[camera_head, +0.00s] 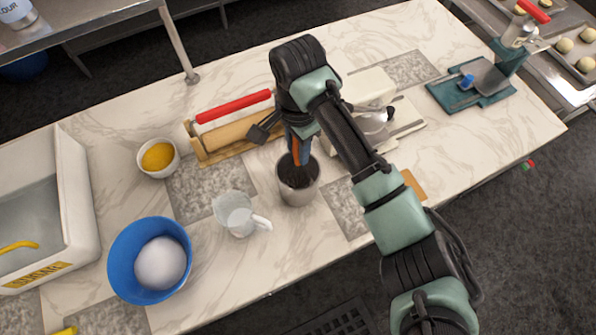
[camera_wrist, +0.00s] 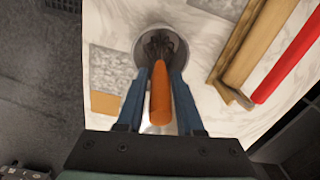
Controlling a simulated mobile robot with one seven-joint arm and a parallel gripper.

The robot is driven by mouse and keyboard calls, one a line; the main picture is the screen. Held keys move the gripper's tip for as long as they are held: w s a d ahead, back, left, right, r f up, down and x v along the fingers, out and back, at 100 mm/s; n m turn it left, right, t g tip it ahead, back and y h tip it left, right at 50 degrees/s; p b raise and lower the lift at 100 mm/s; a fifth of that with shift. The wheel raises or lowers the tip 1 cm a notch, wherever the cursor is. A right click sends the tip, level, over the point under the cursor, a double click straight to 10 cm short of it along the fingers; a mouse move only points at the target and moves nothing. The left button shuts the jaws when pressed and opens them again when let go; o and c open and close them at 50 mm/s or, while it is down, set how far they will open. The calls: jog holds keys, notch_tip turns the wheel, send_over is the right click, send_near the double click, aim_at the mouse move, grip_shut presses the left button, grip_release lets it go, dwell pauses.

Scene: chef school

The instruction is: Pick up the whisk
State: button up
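The whisk stands in a grey metal canister (camera_head: 298,191) on the marble counter. Its orange handle (camera_wrist: 160,98) points up, and its dark wire end (camera_wrist: 160,46) sits inside the canister, which also shows in the wrist view (camera_wrist: 140,34). In the head view the handle (camera_head: 296,155) is partly covered by my gripper. My gripper (camera_wrist: 161,74) points down from above, with its blue fingers on either side of the handle. Gaps show between the fingers and the handle, so it is open.
Near the canister are a clear measuring jug (camera_head: 236,216), a wooden rolling pin (camera_head: 240,131) and a red-handled one (camera_head: 233,107). A blue bowl (camera_head: 123,283) and a small bowl with yellow contents (camera_head: 158,158) stand left. A teal board (camera_head: 470,94) lies right.

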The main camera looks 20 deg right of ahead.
grip_shut()
jog(key=shift+r, duration=0.15)
